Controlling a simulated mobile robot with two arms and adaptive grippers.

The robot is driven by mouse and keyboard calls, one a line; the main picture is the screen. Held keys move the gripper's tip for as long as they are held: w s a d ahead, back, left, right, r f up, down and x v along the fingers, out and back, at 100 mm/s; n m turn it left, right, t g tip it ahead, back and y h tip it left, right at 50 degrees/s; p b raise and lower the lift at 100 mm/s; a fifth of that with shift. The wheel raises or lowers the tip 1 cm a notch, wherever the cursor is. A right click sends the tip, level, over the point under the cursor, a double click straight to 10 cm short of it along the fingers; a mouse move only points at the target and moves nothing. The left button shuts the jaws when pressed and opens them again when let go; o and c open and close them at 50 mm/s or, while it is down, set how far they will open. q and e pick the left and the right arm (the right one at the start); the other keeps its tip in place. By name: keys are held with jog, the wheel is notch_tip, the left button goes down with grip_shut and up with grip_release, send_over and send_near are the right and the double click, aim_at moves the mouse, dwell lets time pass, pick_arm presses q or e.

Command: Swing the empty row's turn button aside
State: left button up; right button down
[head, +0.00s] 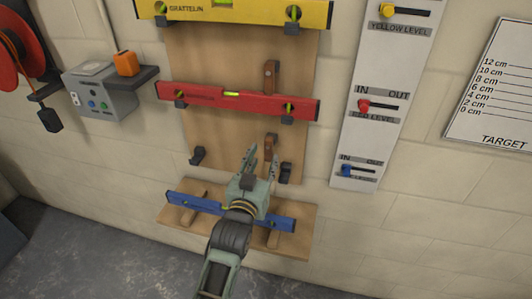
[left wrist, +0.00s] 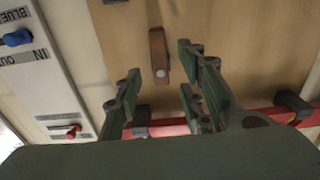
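The empty row is the lowest on the wooden board (head: 210,60), with two black hooks (head: 197,156) and no level on them. Its brown wooden turn button (head: 268,144) is upright above the row; in the left wrist view the turn button (left wrist: 158,52) shows a pale pivot screw at one end. My left gripper (head: 261,160) is open and empty, its fingertips just below and in front of the button. In the left wrist view the fingers (left wrist: 160,92) are spread, with the button beyond them, apparently untouched. My right gripper is in neither view.
A red level (head: 220,97) and a yellow level (head: 235,11) hang above, another turn button (head: 271,74) between them. A blue level (head: 190,203) lies on the shelf (head: 299,243) below. A panel with coloured knobs (head: 363,106) stands right, a grey box (head: 98,92) left.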

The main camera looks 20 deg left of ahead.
aim_at(268, 150)
pick_arm(q)
jog(key=shift+w+a, duration=0.1)
jog(key=shift+w, duration=1.5)
grip_shut()
